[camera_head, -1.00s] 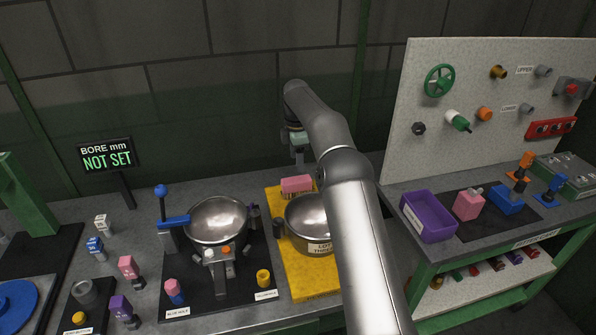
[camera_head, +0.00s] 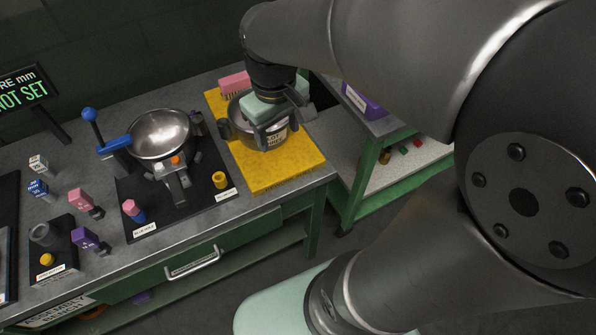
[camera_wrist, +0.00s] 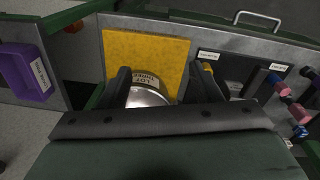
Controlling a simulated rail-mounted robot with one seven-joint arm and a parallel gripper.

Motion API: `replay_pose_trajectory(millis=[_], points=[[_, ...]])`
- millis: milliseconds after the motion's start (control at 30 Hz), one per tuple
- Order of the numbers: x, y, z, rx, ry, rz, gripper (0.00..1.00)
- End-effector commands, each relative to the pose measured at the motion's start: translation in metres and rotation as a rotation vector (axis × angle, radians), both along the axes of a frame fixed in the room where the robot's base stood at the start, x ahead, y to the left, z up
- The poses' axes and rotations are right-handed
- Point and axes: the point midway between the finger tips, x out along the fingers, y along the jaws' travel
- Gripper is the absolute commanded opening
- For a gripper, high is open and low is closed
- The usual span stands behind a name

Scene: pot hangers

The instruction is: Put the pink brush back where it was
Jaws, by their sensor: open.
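The pink brush (camera_head: 235,83) lies at the back left of the yellow mat (camera_head: 268,180), behind the metal pot, its dark bristly side showing below the pink body. My gripper (camera_head: 264,128) is open, pointing down over the pot (camera_head: 270,140), to the right of and nearer than the brush. In the wrist view my open fingers (camera_wrist: 163,82) stand either side of the labelled pot (camera_wrist: 146,92), with nothing gripped; I cannot tell whether they touch it. The brush is not visible in the wrist view.
A black board with a metal bowl (camera_head: 160,135) and a blue lever (camera_head: 114,145) stands left of the mat. The mat's front is clear. A gap separates this bench from the side table with the purple bin (camera_head: 364,101).

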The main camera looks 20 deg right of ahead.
Motion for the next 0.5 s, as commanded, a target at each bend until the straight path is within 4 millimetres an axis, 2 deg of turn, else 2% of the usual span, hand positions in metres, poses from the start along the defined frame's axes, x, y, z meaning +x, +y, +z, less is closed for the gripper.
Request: replay_pose_trajectory(millis=[33,100,200,300,500], points=[[-0.029,-0.001,-0.01,0.012,-0.007,-0.073,0.58],[-0.057,-0.002,-0.023,0.028,-0.011,-0.162,0.58],[-0.081,-0.002,-0.035,0.042,-0.012,-0.24,0.58],[-0.09,-0.002,-0.04,0.047,-0.011,-0.272,0.58],[-0.09,-0.002,-0.041,0.047,-0.01,-0.275,0.58]])
